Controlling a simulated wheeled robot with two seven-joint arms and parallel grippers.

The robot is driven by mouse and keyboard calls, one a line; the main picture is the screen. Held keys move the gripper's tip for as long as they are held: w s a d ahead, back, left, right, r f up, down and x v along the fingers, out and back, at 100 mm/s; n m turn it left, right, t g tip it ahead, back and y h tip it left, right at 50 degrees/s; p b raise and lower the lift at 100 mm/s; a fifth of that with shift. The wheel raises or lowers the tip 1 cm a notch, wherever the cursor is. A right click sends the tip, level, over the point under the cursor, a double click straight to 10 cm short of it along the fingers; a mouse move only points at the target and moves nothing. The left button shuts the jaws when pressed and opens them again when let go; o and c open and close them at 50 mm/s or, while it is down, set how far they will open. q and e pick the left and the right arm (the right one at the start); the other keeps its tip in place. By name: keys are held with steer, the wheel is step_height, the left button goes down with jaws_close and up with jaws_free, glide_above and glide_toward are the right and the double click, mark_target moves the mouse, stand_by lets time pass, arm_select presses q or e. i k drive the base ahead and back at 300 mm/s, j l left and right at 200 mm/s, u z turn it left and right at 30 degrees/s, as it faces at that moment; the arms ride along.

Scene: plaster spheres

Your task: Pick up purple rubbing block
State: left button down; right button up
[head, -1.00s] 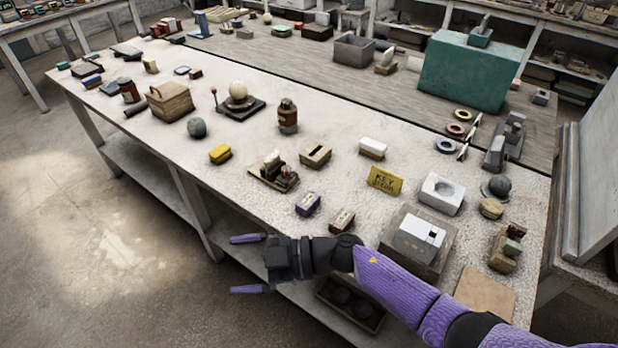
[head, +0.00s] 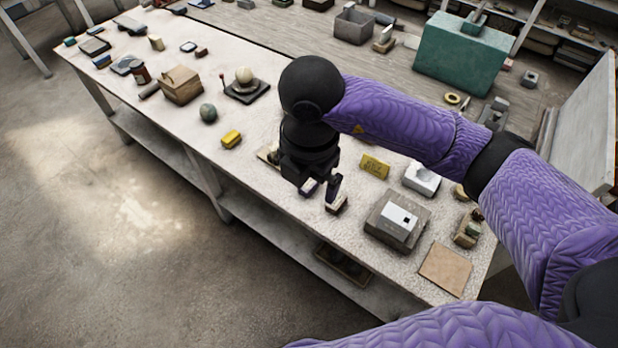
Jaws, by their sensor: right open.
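The purple rubbing block (head: 308,190) lies on the pale worktable near its front edge. It is small, with a pale part, and is mostly hidden behind my right gripper. My right gripper (head: 321,190) points down over the table, open, with its fingers right at the purple block and a neighbouring dark-and-white block (head: 338,204). I cannot tell whether a finger touches either block. My left gripper is not in view.
A grey-brown box (head: 398,222) and a flat tan board (head: 445,269) are further right. The table's front edge is close by.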

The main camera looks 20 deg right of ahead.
mark_target(311, 184)
steer(key=i+l, duration=0.2)
steer(key=i, duration=0.25)
steer(key=i+l, duration=0.15)
steer(key=i, duration=0.3)
